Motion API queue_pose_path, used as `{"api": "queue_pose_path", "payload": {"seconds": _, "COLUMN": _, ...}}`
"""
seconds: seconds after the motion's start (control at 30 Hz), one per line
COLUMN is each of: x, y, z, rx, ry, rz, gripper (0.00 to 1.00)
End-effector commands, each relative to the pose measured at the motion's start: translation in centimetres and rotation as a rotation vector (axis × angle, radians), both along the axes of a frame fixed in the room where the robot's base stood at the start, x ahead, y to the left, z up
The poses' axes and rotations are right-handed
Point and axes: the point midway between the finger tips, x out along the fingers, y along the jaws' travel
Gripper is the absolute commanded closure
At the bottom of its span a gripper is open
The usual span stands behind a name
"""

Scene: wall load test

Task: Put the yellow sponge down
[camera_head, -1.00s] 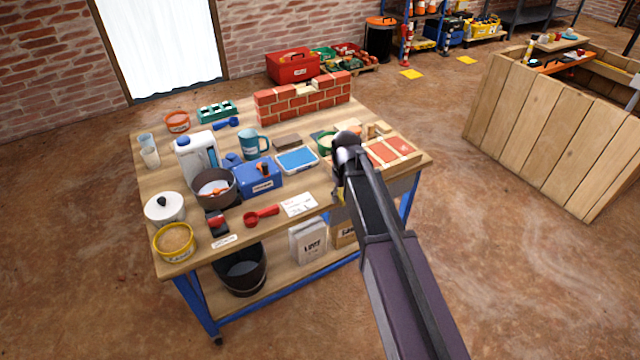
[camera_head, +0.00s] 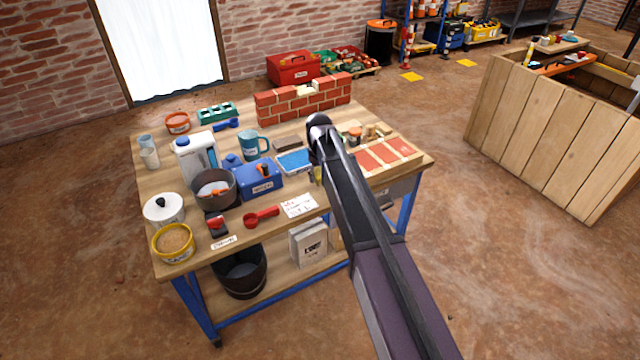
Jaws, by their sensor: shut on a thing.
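My arm reaches from the lower right over the workbench (camera_head: 290,225). My gripper (camera_head: 316,167) hangs below the arm's end and is mostly hidden behind my own arm. A small bit of the yellow sponge (camera_head: 317,176) shows at the arm's left edge, held in the gripper. It is over the front right part of the bench, right of the blue tray (camera_head: 294,161) and behind the white paper card (camera_head: 298,206). I cannot tell whether the sponge touches the bench top.
A blue box (camera_head: 262,181), a dark pot (camera_head: 213,190) and a red scoop (camera_head: 262,216) stand to the left. A board with red tiles (camera_head: 385,154) lies to the right, a small brick wall (camera_head: 305,100) behind. Bare wood shows around the card.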

Motion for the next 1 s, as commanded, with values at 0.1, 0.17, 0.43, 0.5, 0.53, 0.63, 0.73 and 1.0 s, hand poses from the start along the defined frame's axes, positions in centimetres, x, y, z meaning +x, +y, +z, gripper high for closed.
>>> {"api": "queue_pose_path", "payload": {"seconds": 0.1, "x": 0.0, "y": 0.0, "z": 0.0, "rx": 0.0, "ry": 0.0, "rz": 0.0, "gripper": 0.77}}
{"api": "queue_pose_path", "payload": {"seconds": 0.17, "x": 0.0, "y": 0.0, "z": -0.1, "rx": 0.0, "ry": 0.0, "rz": 0.0, "gripper": 0.77}}
{"api": "queue_pose_path", "payload": {"seconds": 0.43, "x": 0.0, "y": -0.1, "z": -1.6, "rx": 0.0, "ry": 0.0, "rz": -0.001, "gripper": 0.77}}
{"api": "queue_pose_path", "payload": {"seconds": 0.5, "x": 0.0, "y": -0.1, "z": -2.2, "rx": 0.0, "ry": 0.0, "rz": -0.001, "gripper": 0.77}}
{"api": "queue_pose_path", "payload": {"seconds": 0.53, "x": 0.0, "y": -0.1, "z": -2.4, "rx": 0.0, "ry": 0.0, "rz": -0.001, "gripper": 0.77}}
{"api": "queue_pose_path", "payload": {"seconds": 0.63, "x": 0.0, "y": -0.1, "z": -3.1, "rx": 0.0, "ry": 0.0, "rz": -0.001, "gripper": 0.77}}
{"api": "queue_pose_path", "payload": {"seconds": 0.73, "x": 0.0, "y": -0.1, "z": -3.5, "rx": 0.0, "ry": 0.0, "rz": -0.001, "gripper": 0.77}}
{"api": "queue_pose_path", "payload": {"seconds": 1.0, "x": 0.0, "y": -0.1, "z": -3.5, "rx": 0.0, "ry": 0.0, "rz": -0.001, "gripper": 0.77}}
